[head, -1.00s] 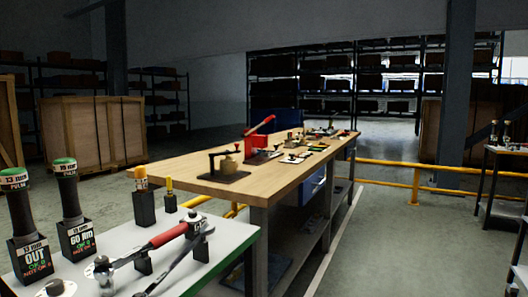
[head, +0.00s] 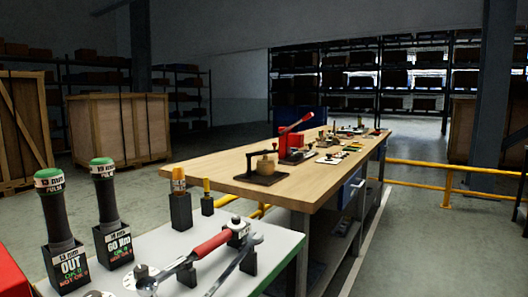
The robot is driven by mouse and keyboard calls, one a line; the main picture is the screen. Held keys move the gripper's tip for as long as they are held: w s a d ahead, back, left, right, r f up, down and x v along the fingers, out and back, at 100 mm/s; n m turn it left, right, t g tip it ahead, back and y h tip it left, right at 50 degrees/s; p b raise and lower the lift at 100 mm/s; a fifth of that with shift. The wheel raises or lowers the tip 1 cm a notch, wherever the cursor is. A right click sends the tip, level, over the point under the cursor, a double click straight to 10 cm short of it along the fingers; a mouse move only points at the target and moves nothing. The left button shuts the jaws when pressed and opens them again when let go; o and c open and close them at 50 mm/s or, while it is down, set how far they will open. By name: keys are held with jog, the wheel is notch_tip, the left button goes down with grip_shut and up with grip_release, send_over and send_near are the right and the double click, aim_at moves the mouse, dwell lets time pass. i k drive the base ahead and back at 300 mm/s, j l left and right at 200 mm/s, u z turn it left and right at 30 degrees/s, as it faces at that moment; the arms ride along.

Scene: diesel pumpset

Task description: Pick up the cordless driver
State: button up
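I cannot pick out a clear cordless driver in the head view. Two black-handled tools with green tops and "PULSE" labels stand upright in black holders on the near light-topped table (head: 205,279). I cannot tell whether either is the driver. A red-handled wrench (head: 205,246) and a plain spanner (head: 235,267) lie on black supports to their right. My gripper is not in view.
Small black holders with an orange-topped piece (head: 179,198) and a yellow-topped piece (head: 207,196) stand behind the wrench. A long wooden workbench (head: 225,176) with a red lever press (head: 291,140) lies beyond. A red object (head: 12,280) fills the lower left corner. Yellow rails (head: 430,165) run at right.

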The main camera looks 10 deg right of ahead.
aim_at(50, 184)
jog(key=u, duration=1.4)
